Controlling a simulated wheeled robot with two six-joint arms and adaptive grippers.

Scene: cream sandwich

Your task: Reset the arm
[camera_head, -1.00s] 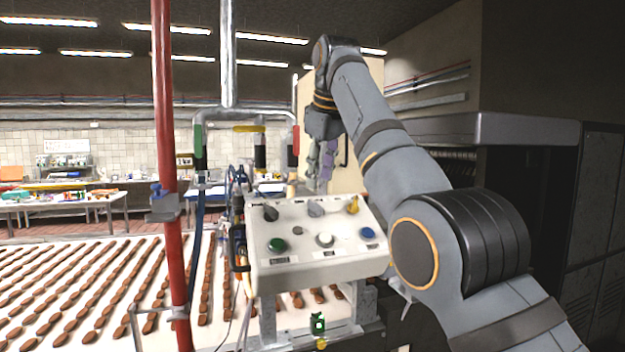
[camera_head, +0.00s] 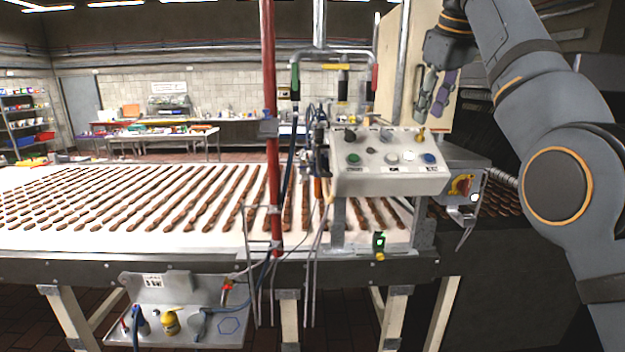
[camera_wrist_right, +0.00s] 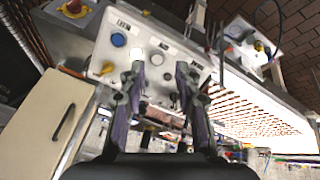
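My right arm reaches up on the right of the head view. Its gripper (camera_head: 432,98) hangs fingers down, above the upper right of the control panel (camera_head: 350,183) in the picture. In the right wrist view the two fingers (camera_wrist_right: 160,72) are apart with nothing between them, so it is open and empty. The panel (camera_wrist_right: 97,55) shows beyond the fingertips, apart from them as far as I can tell. It carries a blue button (camera_head: 429,159), a bright white button (camera_head: 409,156), a green button (camera_head: 354,159) and a yellow knob (camera_head: 420,135). My left gripper is out of view.
A long conveyor (camera_head: 100,258) with rows of brown cream sandwiches runs across. A red pole (camera_head: 272,130) stands before it. A box with a red-and-yellow switch (camera_head: 461,186) is right of the panel. A lower panel (camera_head: 225,335) hangs under the conveyor's front edge.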

